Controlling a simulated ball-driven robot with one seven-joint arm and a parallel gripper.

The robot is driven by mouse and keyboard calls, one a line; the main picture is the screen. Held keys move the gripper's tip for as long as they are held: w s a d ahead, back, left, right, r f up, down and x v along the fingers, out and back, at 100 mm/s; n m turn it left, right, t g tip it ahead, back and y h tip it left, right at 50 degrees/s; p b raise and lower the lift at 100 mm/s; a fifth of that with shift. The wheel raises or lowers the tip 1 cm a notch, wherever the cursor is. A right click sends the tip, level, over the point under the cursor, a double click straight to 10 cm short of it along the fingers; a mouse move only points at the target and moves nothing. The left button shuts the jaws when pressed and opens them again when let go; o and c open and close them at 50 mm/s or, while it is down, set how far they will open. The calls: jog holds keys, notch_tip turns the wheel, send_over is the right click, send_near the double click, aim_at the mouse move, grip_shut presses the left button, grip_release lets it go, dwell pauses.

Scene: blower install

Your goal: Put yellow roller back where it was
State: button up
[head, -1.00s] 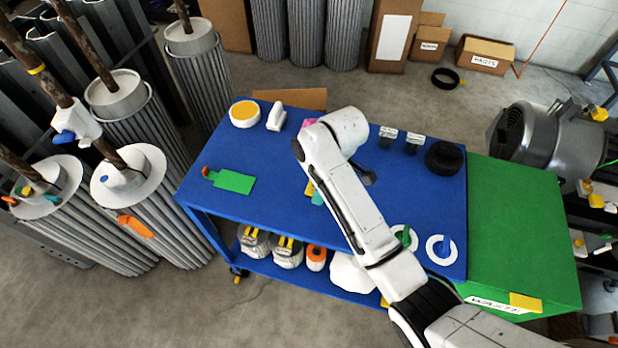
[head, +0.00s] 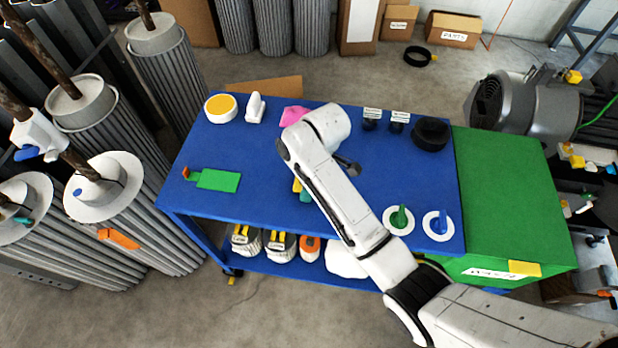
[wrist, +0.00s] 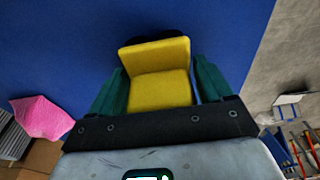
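The yellow roller (wrist: 158,80) shows as a yellow block between the two teal fingers of my gripper (wrist: 160,88) in the wrist view. A dark shape shows just beyond it. The left finger appears to meet the yellow surface; a thin blue strip shows beside the right finger. Whether the fingers press on the roller is unclear. In the head view, my arm mostly hides the gripper, and a bit of yellow (head: 297,186) shows beside a teal finger (head: 305,195), low over the middle of the blue cart top (head: 250,150).
On the cart are a pink piece (head: 293,115), a green plate (head: 218,180), a yellow-topped white disc (head: 221,107), a black ring (head: 430,133) and two white rings with green (head: 399,218) and blue (head: 439,223) parts. The green waste bin (head: 505,200) adjoins at right.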

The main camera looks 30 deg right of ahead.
jog(key=shift+o, duration=1.1)
jog(key=shift+r, duration=0.15)
notch_tip(320, 180, up, 12)
jog(key=s+d+p, duration=0.1)
jog(key=p, duration=0.1)
jog(key=shift+d+p, duration=0.25)
jog(key=shift+p, duration=0.05)
jog(key=shift+s, duration=0.1)
jog(key=s+f+m, duration=0.2)
jog(key=s, duration=0.2)
jog(key=s+f+m, duration=0.2)
jog(key=s+f, duration=0.1)
jog(key=s, duration=0.2)
jog(key=s+f+m, duration=0.1)
jog(key=s+f, duration=0.1)
jog(key=s, duration=0.3)
jog(key=shift+d+f+m, duration=0.35)
jog(key=shift+m, duration=0.05)
jog(key=s+d+m+h, duration=0.1)
jog(key=s+d+m, duration=0.2)
jog(key=s, duration=0.4)
jog(key=s+d+m+h, duration=0.1)
jog(key=s+d+m, duration=0.1)
jog(key=s, duration=0.5)
jog(key=shift+s+d+f+m, duration=0.3)
jog(key=shift+s+d+m, duration=0.1)
jog(key=shift+d, duration=0.25)
